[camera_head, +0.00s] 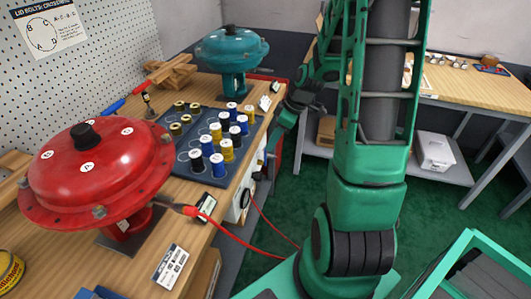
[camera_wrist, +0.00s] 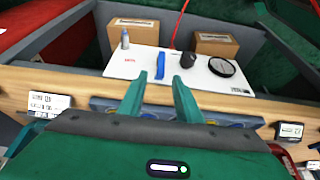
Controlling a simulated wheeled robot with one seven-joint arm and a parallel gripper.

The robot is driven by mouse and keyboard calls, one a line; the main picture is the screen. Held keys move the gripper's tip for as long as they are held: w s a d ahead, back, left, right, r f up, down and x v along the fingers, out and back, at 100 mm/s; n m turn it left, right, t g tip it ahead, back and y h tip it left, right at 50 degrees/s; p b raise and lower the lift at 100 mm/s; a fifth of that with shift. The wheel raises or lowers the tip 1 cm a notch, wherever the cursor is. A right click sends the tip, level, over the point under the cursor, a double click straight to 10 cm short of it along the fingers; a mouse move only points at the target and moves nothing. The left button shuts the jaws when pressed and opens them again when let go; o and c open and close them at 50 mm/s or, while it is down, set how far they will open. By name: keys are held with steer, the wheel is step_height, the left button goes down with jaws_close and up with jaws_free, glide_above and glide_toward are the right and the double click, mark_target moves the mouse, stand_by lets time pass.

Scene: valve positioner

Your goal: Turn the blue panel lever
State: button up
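The blue panel lever (camera_wrist: 160,58) shows in the wrist view on a white panel (camera_wrist: 125,66) on the front of the workbench. It looks like a short upright blue bar. My gripper (camera_wrist: 159,77) is open, and its two green fingers point toward the panel. The lever appears between and just past the fingertips; I see no contact, and the exact gap is hard to judge. In the head view the panel (camera_head: 238,207) is seen edge-on at the bench side, and I cannot make out the lever there.
Next to the lever are a black knob (camera_wrist: 188,60) and a round gauge (camera_wrist: 222,67). A red hose (camera_head: 265,215) hangs by the panel. The bench carries a red valve actuator (camera_head: 95,170), a teal one (camera_head: 232,48) and a blue tray of spools (camera_head: 188,160). Green floor is open beyond.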

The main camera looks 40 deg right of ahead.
mark_target(265, 162)
steer(key=x, duration=0.8)
steer(key=shift+r, duration=0.1)
steer(key=shift+c, duration=0.3)
